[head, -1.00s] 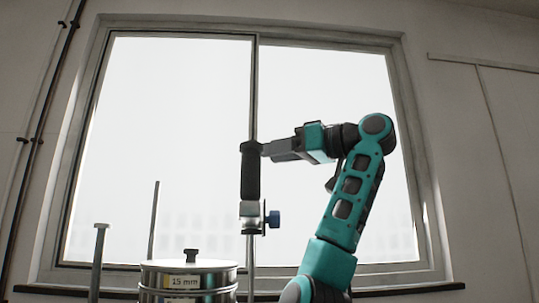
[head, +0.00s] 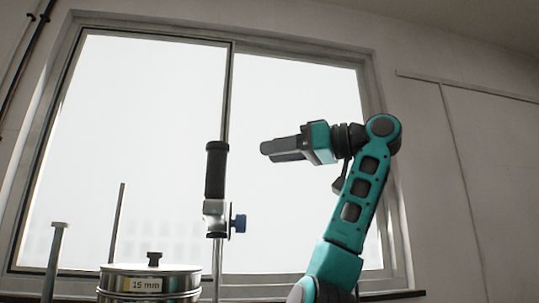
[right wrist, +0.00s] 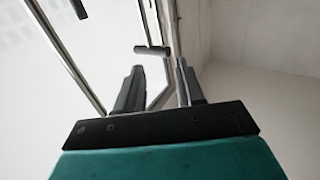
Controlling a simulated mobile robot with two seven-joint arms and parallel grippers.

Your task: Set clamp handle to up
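The clamp handle (head: 216,170) is a black grip standing upright in the head view. It sits above a metal clamp block (head: 215,217) with a blue knob (head: 238,223) on a vertical rod. My right gripper (head: 267,149) is to the right of the handle's upper end, with a visible gap between them in the picture. In the right wrist view its two fingers (right wrist: 159,66) stand apart with nothing between them. A dark bar shows beyond the fingertips there; I cannot tell what it is. My left gripper is not in view.
A round metal sieve stack (head: 150,282) labelled 15 mm stands at the lower left, with a dark knob on top. Two metal posts (head: 117,225) rise beside it. A window (head: 120,130) and its frame fill the background. The space right of my arm is clear.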

